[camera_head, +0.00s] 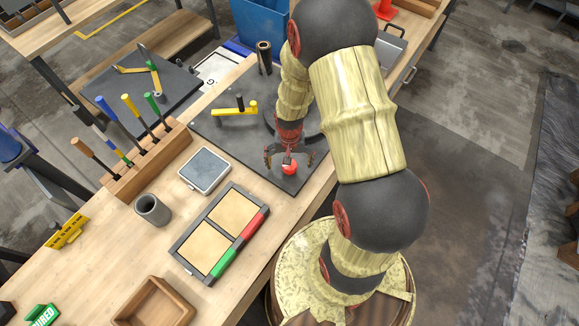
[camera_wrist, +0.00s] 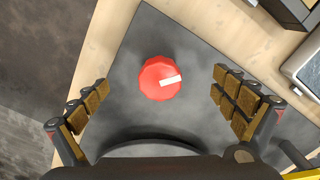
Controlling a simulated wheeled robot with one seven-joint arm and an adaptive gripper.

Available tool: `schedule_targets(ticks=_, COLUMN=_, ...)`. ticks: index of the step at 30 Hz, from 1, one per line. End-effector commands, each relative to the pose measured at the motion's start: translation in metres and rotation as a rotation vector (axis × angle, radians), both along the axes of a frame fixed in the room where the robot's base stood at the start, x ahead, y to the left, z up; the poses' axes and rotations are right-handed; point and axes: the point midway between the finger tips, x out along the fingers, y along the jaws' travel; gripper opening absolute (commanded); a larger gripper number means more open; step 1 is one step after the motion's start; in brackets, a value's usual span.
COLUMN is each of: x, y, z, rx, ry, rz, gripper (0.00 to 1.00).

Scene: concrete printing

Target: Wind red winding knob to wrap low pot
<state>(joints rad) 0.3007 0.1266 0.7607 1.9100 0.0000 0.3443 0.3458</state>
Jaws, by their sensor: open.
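The red winding knob (camera_head: 289,169) stands on a dark mat on the workbench. In the wrist view the knob (camera_wrist: 158,80) is seen from above, faceted, with a white mark pointing to the right. My gripper (camera_head: 289,158) is open above the knob, one finger to each side and apart from it in the wrist view. A dark rounded edge shows at the bottom of the wrist view, partly hidden by my gripper. I cannot tell for certain which thing is the low pot; a short grey cylinder (camera_head: 152,209) stands on the bench to the left.
A yellow-armed tool (camera_head: 234,110) lies on the dark mat (camera_head: 216,127). A grey-topped pad (camera_head: 204,170), a framed two-panel tray with red and green ends (camera_head: 177,247) and a wooden tool rack (camera_head: 147,168) are to the left. A dark upright cylinder (camera_head: 264,57) stands behind.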

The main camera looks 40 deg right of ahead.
Motion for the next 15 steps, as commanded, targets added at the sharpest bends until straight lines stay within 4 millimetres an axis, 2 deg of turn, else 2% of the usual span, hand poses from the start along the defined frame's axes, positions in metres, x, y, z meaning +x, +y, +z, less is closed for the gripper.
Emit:
schedule_targets(ticks=10, x=0.0, y=0.0, z=0.001, rx=0.0, ry=0.0, rz=0.0, gripper=1.0)
schedule_targets(ticks=15, x=0.0, y=0.0, z=0.012, rx=0.0, ry=0.0, rz=0.0, gripper=1.0)
